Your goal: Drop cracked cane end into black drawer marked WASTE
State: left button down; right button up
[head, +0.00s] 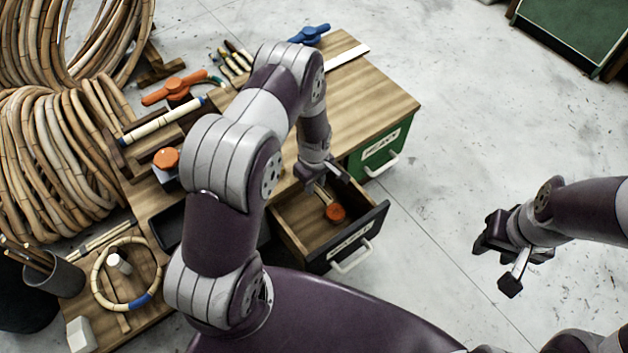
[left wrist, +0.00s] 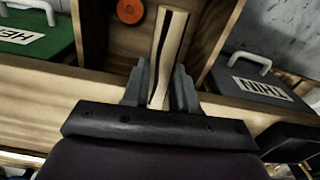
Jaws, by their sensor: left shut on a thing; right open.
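My left gripper (head: 325,178) is shut on the cracked cane end (left wrist: 168,55), a short pale piece with a dark lengthwise split. It points down over the open black drawer (head: 372,228); the cane's lower part also shows in the head view (head: 322,193). The drawer has a wooden inside and a front label too small to read. I cannot tell if the cane touches the drawer floor. My right gripper (head: 507,264) is open and empty, out over the floor at the right.
An orange round thing (head: 336,212) lies in the open drawer. A green drawer marked HEAVY (head: 380,150) is beside it. The wooden bench (head: 385,95) holds tools, clamps and a cane ring (head: 98,275). Cane coils (head: 50,160) stand at left.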

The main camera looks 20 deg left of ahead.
pick_arm(q)
jog(key=shift+r, duration=0.1)
jog(key=c, duration=0.8)
grip_release()
notch_tip(320, 180, up, 13)
jog(key=p, duration=0.4)
jog(key=shift+f, duration=0.2)
